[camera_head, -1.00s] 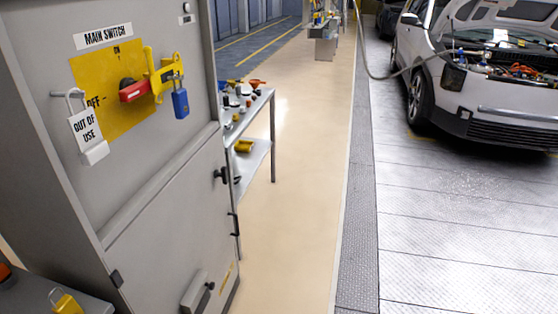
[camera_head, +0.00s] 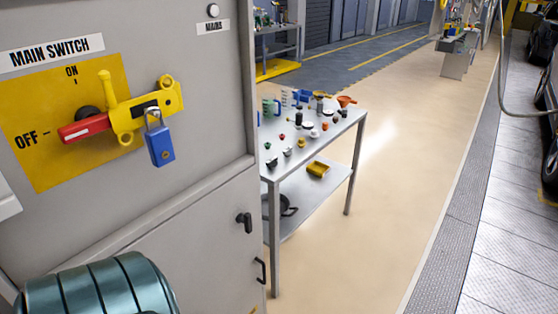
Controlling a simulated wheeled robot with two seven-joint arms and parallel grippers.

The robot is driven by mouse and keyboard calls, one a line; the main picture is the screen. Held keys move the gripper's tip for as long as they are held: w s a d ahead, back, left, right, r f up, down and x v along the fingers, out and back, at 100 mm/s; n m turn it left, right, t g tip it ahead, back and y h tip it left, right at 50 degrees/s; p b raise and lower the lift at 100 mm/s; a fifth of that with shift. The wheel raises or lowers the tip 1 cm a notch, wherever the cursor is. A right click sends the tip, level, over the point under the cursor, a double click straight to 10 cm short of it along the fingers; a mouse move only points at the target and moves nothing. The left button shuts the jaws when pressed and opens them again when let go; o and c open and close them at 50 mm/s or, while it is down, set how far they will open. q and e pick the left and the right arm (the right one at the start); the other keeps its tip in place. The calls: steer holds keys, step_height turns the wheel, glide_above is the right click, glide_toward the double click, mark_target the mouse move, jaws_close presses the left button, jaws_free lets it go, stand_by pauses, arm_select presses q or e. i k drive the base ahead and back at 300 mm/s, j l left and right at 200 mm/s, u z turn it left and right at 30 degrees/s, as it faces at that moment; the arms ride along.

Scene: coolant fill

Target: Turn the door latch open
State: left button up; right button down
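The door latch (camera_head: 244,222) is a small black piece on the grey lower door (camera_head: 200,245) of the switch cabinet, near the door's right edge. The lower door looks shut. A black pull handle (camera_head: 260,270) sits below the latch, at the door's edge. Neither of my grippers shows in the head view. A teal, ribbed part of my own arm rises at the bottom left, in front of the lower door and apart from the latch in the picture.
Above the door, a red switch handle (camera_head: 84,129) points to OFF, with a yellow lockout bar (camera_head: 140,108) and a blue padlock (camera_head: 160,145). A metal table (camera_head: 335,127) with many small items stands right of the cabinet. The beige floor (camera_head: 400,180) beyond is clear.

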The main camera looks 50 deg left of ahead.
mark_target(246, 219)
steer(key=i+l+u, duration=0.1)
steer(key=i+u, duration=0.25)
steer(key=i, duration=0.15)
steer(key=i+l+u, duration=0.35)
steer(key=i, duration=0.15)
steer(key=i+l+u, duration=0.15)
steer(key=u, duration=0.25)
steer(key=i+l+u, duration=0.25)
steer(key=u, duration=0.15)
steer(key=i+l+u, duration=0.25)
steer(key=u, duration=0.15)
steer(key=i+l+u, duration=0.15)
steer(key=l+u, duration=0.55)
steer(key=i+l+u, duration=0.1)
steer(key=l+u, duration=0.15)
steer(key=l, duration=0.2)
